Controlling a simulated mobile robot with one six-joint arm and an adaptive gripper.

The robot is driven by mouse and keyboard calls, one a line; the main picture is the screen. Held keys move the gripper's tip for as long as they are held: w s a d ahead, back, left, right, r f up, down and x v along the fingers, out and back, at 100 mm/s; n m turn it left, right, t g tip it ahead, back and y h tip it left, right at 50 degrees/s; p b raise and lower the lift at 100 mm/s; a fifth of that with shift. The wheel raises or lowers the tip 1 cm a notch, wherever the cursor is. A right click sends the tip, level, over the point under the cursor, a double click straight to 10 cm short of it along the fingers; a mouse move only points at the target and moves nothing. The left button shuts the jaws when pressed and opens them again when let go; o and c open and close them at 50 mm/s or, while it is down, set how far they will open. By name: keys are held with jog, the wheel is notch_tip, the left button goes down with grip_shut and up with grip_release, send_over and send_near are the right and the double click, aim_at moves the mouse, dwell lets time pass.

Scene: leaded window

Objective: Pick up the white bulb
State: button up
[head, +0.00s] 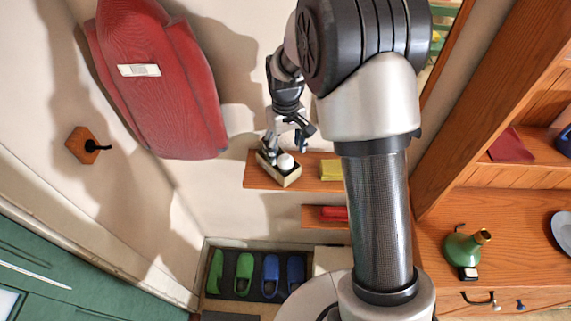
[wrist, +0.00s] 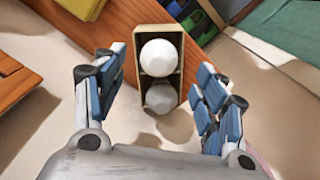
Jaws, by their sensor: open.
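A small cream box (head: 291,180) stands on a wooden shelf (head: 257,181). In the head view a white round bulb (head: 286,161) shows in it. In the wrist view the box (wrist: 139,45) has two compartments: a smooth white bulb (wrist: 159,57) is in the upper one, and a greyer, faceted round piece (wrist: 161,98) is in the lower one. My gripper (head: 291,132) is just above the box, open and empty. In the wrist view its blue-padded fingers (wrist: 155,72) are on either side of the box, apart from it.
A yellow block (head: 331,169) lies on the shelf to the right of the box. A lower shelf holds a red item (head: 333,213). A red padded object (head: 160,85) hangs on the wall at left. Green and blue shoes (head: 270,275) stand below.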

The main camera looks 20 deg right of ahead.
aim_at(286, 157)
notch_tip(286, 157, down, 5)
jog(key=shift+f, duration=0.1)
dwell(0.3)
jog(key=c, duration=0.8)
